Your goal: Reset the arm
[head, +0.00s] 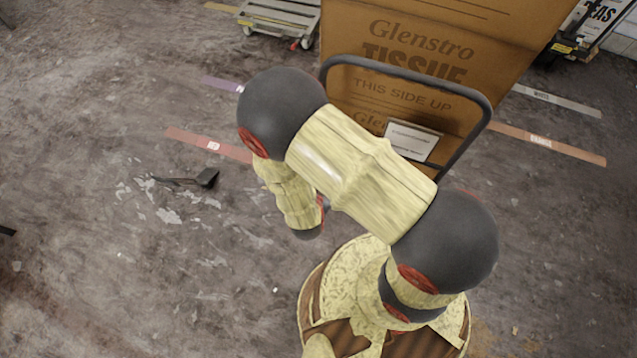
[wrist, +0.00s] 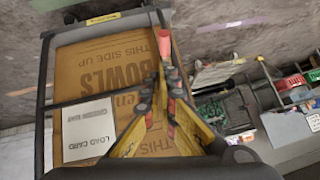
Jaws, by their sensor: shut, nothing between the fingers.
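My arm stretches across the middle of the head view, above a cart, with its elbow raised; the gripper itself is hidden there. In the wrist view my gripper (wrist: 164,78) is shut, its two yellow and black fingers meeting with nothing held. A pinkish-red piece (wrist: 164,43) shows just past the fingertips; I cannot tell what it is. Behind the fingers is a cardboard box (wrist: 85,75) marked BOWLS, in a dark cart frame.
A large Glenstro TISSUE box (head: 440,30) stands behind a dark cart handle (head: 487,125) carrying a white card (head: 411,141). A black scoop-like tool (head: 207,178) lies among pale flakes on the floor. A grey cart (head: 280,18) stands at the back. The left floor is mostly clear.

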